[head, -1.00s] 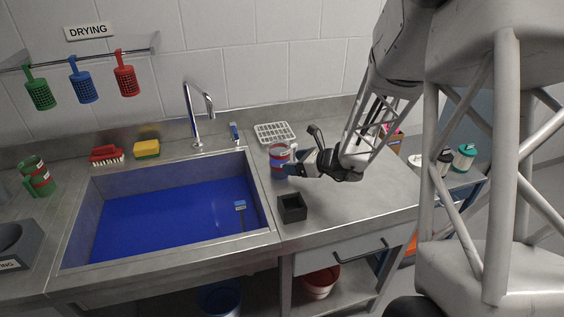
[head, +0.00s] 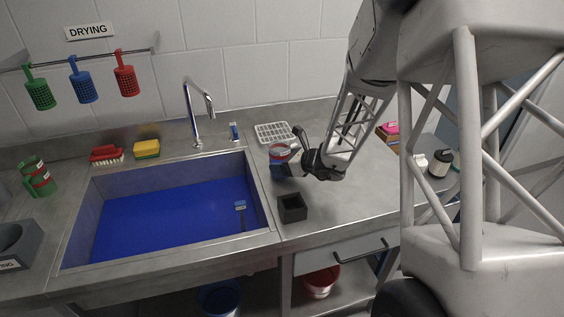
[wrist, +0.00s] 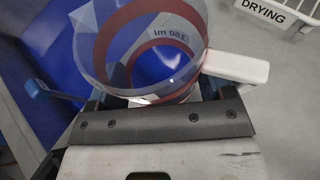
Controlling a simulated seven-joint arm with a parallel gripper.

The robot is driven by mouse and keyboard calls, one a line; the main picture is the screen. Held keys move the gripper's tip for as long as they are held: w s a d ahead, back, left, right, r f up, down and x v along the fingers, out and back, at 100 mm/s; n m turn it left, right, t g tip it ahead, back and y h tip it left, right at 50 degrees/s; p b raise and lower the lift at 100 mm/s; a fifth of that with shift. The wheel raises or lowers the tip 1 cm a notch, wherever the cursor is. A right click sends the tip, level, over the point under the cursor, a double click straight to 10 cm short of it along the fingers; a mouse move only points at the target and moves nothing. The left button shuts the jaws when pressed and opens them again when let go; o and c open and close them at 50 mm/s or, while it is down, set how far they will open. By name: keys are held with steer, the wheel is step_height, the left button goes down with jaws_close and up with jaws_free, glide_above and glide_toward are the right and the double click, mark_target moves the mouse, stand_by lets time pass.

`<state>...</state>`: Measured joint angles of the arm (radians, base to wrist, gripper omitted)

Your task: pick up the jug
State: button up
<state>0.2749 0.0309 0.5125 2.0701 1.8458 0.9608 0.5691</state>
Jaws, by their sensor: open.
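A clear jug with red and blue bands (head: 277,153) stands on the steel counter just right of the sink. My gripper (head: 287,166) is at the jug's right side, low and nearly level. In the wrist view my gripper (wrist: 150,97) is open, with the near side of the jug at its jaws. Contact between jaws and jug cannot be told.
A black open box (head: 292,208) stands on the counter in front of the jug. The blue-bottomed sink (head: 165,215) lies left. A white drying rack (head: 272,133) is behind. The counter right of the box is clear.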

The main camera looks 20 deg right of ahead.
steer(key=shift+c, duration=0.4)
steer(key=c, duration=0.6)
steer(key=shift+r, duration=0.1)
step_height(320, 180, up, 10)
stand_by(0.4)
stand_by(0.5)
steer(key=w+a+f+n+g+y, duration=0.1)
steer(key=w+a+n+g+y, duration=0.1)
steer(key=a, duration=0.4)
steer(key=w+a+f+n+g+y, duration=0.1)
steer(key=w+a+n+g+y, duration=0.1)
steer(key=a+n+g, duration=0.2)
steer(key=a+n, duration=0.1)
steer(key=a, duration=0.2)
steer(key=shift+w+g, duration=0.4)
steer(key=shift+a+f, duration=0.1)
